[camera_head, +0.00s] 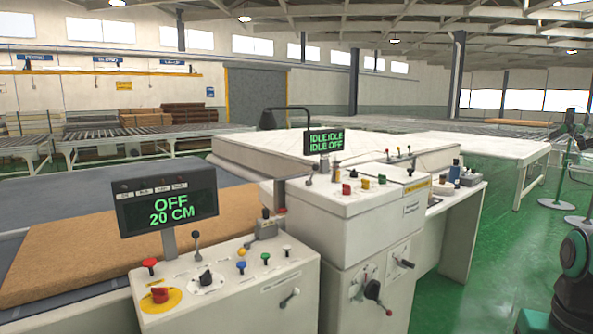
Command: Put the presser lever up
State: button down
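Several levers show, and I cannot read which one is the presser lever. An upright lever (196,238) stands on that console's top. My gripper is not in view; part of my arm shows at the right edge.
A screen (166,205) reads "OFF 20 CM"; a smaller screen (324,142) reads "IDLE IDLE, IDLE OFF". A red button on yellow (160,296) is on the left console. A brown mattress slab (90,245) lies behind it. The green floor (500,250) right of the cabinet is clear.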

aim_at(316, 167)
jog(key=u, duration=0.4)
jog(key=i, duration=0.85)
